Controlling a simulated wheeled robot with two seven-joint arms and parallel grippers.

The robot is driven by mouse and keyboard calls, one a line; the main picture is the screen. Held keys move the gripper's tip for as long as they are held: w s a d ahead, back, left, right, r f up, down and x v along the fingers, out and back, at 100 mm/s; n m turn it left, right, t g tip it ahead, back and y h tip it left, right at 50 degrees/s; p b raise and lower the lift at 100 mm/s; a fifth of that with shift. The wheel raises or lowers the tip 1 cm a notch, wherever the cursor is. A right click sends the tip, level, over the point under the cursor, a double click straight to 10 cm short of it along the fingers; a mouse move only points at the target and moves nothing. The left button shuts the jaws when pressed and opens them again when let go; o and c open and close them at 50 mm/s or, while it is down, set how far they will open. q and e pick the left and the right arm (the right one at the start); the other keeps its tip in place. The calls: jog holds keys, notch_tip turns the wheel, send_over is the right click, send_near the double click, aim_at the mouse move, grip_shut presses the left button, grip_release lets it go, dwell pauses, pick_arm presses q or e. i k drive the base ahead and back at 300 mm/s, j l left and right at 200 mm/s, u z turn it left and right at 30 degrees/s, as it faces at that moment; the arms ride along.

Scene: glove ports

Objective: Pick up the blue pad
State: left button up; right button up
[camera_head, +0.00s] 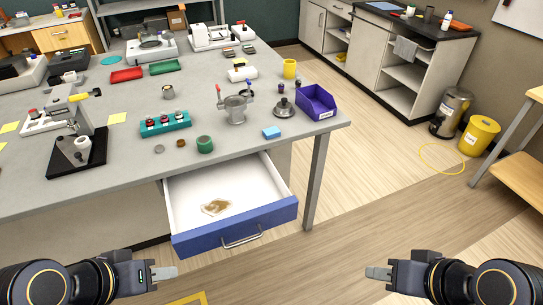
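A small light-blue pad (271,132) lies flat on the grey table (335,121), near its front right corner. It is clear of the things around it. My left gripper (165,272) is low at the left, in front of the open drawer and well away from the pad. My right gripper (378,272) is low at the right over the floor, also well away from the pad. Nothing shows held in either gripper. Their fingers are seen side-on, so I cannot tell the gap between them.
An open white drawer with a blue front (238,230) juts out below the pad, holding a brownish patch (215,207). Near the pad stand a green roll (205,144), a metal pot (235,110), a metal lidded piece (284,107) and a purple bin (315,102).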

aim_at(273, 132)
jog(key=k+u, duration=0.15)
jog(key=u, duration=0.25)
jog(key=k+u, duration=0.1)
jog(key=u, duration=0.3)
jog(key=k+j+u, duration=0.15)
jog(key=u, duration=0.25)
jog(key=k+j+u, duration=0.1)
jog(key=u, duration=0.3)
jog(key=l+u, duration=0.3)
jog(key=l, duration=0.55)
jog(key=l+u, duration=0.3)
jog(key=l, duration=0.6)
jog(key=l+u, duration=0.3)
jog(key=l, duration=0.55)
jog(key=k+l, duration=0.1)
jog(key=l, duration=0.5)
jog(key=k+l, duration=0.1)
jog(key=l, duration=0.45)
jog(key=k+l, duration=0.1)
jog(key=l, duration=0.5)
